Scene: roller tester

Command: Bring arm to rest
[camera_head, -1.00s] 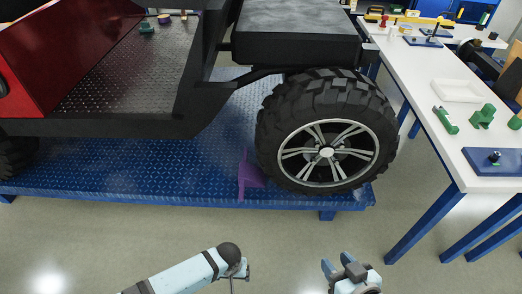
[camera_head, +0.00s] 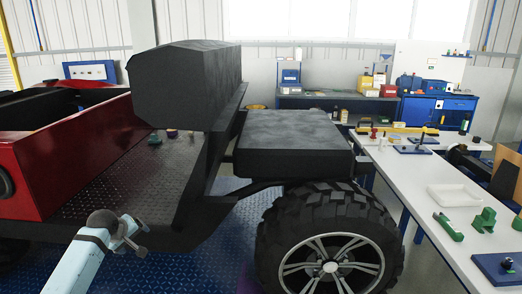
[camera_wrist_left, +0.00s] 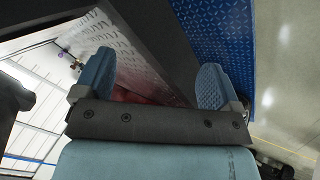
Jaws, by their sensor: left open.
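My left arm (camera_head: 82,264) comes in from the lower left of the head view, pale blue with a dark grey joint. Its left gripper (camera_head: 138,240) is small there and lies in front of the vehicle's dark tread-plate bed. In the left wrist view the two blue fingers of the left gripper (camera_wrist_left: 153,78) stand wide apart with nothing between them. Behind them are a dark surface and part of the blue platform (camera_wrist_left: 222,35). My right gripper is not in view.
A red and black vehicle (camera_head: 95,160) with a large wheel (camera_head: 328,245) stands on the blue platform (camera_head: 180,275). A white table (camera_head: 405,175) at the right holds green parts (camera_head: 448,228) and a white tray (camera_head: 455,195). Benches with boxes line the back wall.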

